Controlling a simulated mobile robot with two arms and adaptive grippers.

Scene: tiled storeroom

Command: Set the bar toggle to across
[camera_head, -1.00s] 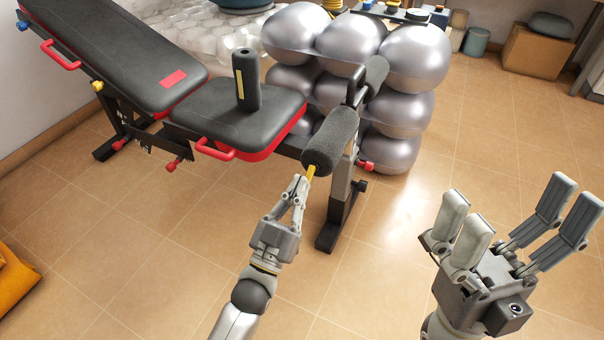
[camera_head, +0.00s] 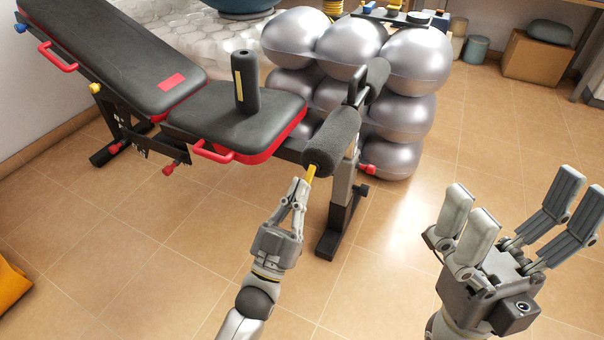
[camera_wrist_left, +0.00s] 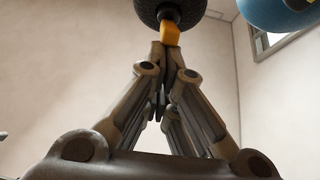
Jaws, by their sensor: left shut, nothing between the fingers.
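The bench has a dark foam-covered bar (camera_head: 332,142) at its near end, running from near left to far right, with a second pad (camera_head: 376,75) at the far end. A yellow tab (camera_head: 311,171) sticks down from the bar's near end. I cannot tell for sure that this bar is the toggle. My left gripper (camera_head: 302,184) is shut and empty, its fingertips right by the tab. The left wrist view shows the tab (camera_wrist_left: 170,34) just above the closed fingertips, under the dark foam end (camera_wrist_left: 168,10); contact is unclear. My right gripper (camera_head: 515,205) is open and empty, over the floor.
A black roller (camera_head: 246,85) with a yellow strip stands upright on the bench seat (camera_head: 205,110). Stacked silver balls (camera_head: 415,60) stand behind the bar. A bench leg (camera_head: 340,215) stands right of my left gripper.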

